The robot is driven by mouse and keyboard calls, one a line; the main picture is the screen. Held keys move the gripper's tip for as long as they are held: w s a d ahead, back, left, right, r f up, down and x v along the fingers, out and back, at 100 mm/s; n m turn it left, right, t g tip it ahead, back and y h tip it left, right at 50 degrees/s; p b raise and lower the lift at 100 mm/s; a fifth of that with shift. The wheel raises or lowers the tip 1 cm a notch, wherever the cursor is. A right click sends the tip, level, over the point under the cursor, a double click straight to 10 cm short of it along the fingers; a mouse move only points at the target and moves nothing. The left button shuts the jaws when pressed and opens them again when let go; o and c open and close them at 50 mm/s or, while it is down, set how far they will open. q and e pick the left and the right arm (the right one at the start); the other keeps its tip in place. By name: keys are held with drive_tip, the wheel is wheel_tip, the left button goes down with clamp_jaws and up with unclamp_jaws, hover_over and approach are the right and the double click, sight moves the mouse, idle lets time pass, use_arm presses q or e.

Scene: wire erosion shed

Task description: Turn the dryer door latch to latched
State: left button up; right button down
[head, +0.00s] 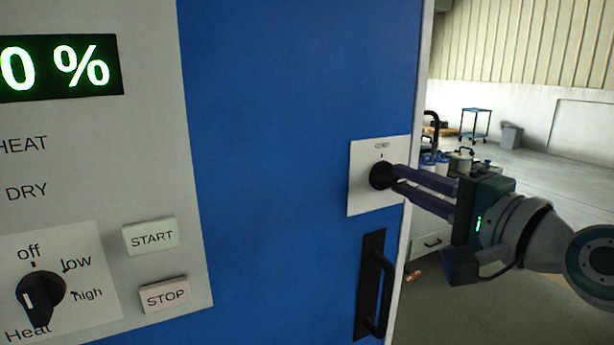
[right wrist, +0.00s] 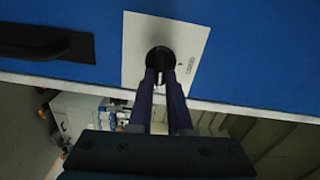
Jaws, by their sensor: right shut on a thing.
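The dryer door latch (head: 380,176) is a round black knob on a white plate (head: 361,195) near the right edge of the blue dryer front. A small label and mark sit above the knob; the label is too small to read surely. My right gripper (head: 396,180) comes in from the right with its two long fingers shut on the latch knob. In the right wrist view the fingertips (right wrist: 161,78) close on the black knob (right wrist: 160,57), hiding part of it. My left gripper is not in view.
A black door handle (head: 382,295) stands out just below the latch plate. A grey panel on the left holds a heat knob (head: 40,294), a START button (head: 151,237) and a STOP button (head: 166,295). Behind, right, are a blue cart (head: 476,124) and a grey bin (head: 511,135).

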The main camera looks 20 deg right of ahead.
drive_tip(key=shift+f+m, duration=0.1)
drive_tip(key=shift+m, duration=0.5)
drive_tip(key=c, duration=0.8)
unclamp_jaws()
drive_tip(key=shift+c, duration=0.2)
drive_tip(key=s+b, duration=0.2)
drive_tip(key=s, duration=0.8)
drive_tip(key=shift+d, duration=0.35)
drive_tip(key=shift+w, duration=0.1)
